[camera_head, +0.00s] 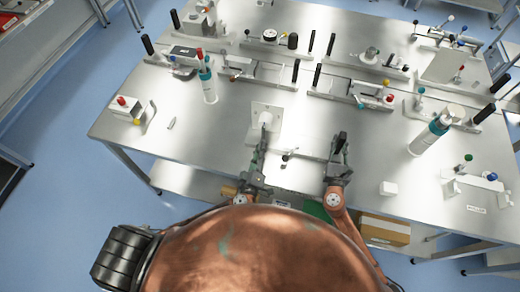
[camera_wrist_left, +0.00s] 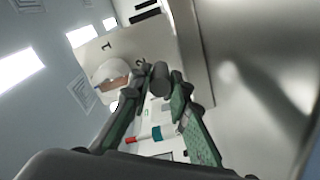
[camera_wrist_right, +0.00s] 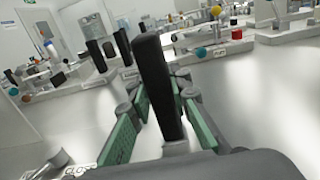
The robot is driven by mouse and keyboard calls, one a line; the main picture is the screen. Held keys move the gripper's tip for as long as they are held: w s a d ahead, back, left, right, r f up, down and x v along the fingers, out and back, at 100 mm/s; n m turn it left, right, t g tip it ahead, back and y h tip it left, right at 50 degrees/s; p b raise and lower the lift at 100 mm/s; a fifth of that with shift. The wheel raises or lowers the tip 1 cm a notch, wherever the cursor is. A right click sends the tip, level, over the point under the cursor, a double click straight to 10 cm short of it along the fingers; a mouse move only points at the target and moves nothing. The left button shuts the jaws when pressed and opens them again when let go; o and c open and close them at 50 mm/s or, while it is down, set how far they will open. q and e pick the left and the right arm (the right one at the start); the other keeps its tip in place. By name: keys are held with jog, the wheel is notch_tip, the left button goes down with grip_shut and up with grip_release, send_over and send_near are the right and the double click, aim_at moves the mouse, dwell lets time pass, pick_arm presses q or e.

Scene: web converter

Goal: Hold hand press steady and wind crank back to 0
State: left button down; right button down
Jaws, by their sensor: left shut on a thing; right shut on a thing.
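A pale upright plate with a round white hub (camera_head: 266,118) stands near the table's front edge. In the left wrist view this pale plate (camera_wrist_left: 135,45) carries the printed numbers 1 and 2, and its white hub (camera_wrist_left: 110,73) is partly hidden. My left gripper (camera_head: 263,146) is in front of the plate; in its wrist view it is shut on a dark grey cylindrical knob (camera_wrist_left: 160,78). My right gripper (camera_head: 339,158) is shut on an upright black handle (camera_wrist_right: 157,85), which also shows in the head view (camera_head: 340,142). The crank's exact reading cannot be told.
A small lever (camera_head: 288,156) sits between my grippers. A white bottle (camera_head: 208,84) stands behind left, another bottle (camera_head: 428,135) at right. Several fixtures with black handles line the back. The middle of the table (camera_head: 310,120) is mostly clear.

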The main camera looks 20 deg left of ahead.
pick_arm(q)
jog(key=shift+d+r, duration=0.1)
jog(key=shift+d, duration=0.35)
dwell(0.6)
